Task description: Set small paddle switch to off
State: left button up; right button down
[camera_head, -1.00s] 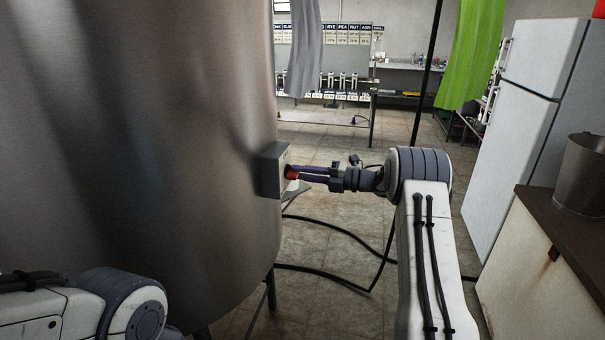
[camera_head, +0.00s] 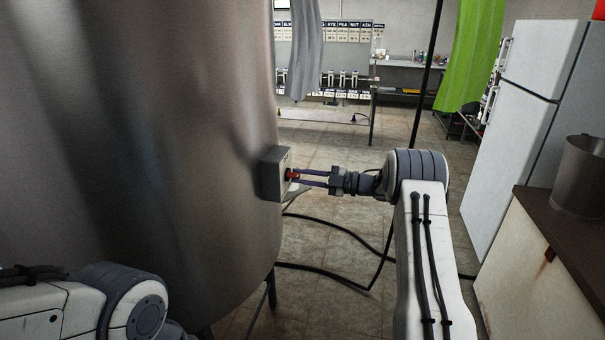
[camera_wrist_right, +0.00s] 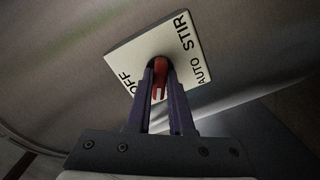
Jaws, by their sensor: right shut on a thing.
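The small paddle switch (camera_head: 292,175) is red and sits on a grey box (camera_head: 271,173) on the side of the steel tank (camera_head: 160,130). In the right wrist view the red paddle (camera_wrist_right: 160,78) stands out from a pale label plate (camera_wrist_right: 128,56) reading OFF, STIR and AUTO. My right gripper (camera_head: 298,178) is shut on the paddle, one finger on each side; its fingers also show in the right wrist view (camera_wrist_right: 161,85). They hide part of the paddle and plate, so I cannot tell its exact setting. My left arm is at lower left; its gripper is out of view.
Black hoses (camera_head: 335,275) lie on the tiled floor right of the tank. A white fridge (camera_head: 515,130) and a counter (camera_head: 560,225) with a steel pot (camera_head: 582,175) stand at right.

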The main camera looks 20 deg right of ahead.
jog(key=m+p, duration=0.3)
jog(key=m, duration=0.3)
jog(key=shift+m, duration=0.3)
jog(key=m+p, duration=0.2)
jog(key=m, duration=0.2)
jog(key=shift+s+m, duration=0.1)
jog(key=shift+m, duration=0.2)
jog(key=shift+f, duration=0.1)
jog(key=c, duration=0.8)
grip_release()
jog(key=b+v, duration=0.2)
jog(key=v, duration=0.8)
jog(key=shift+d, duration=0.2)
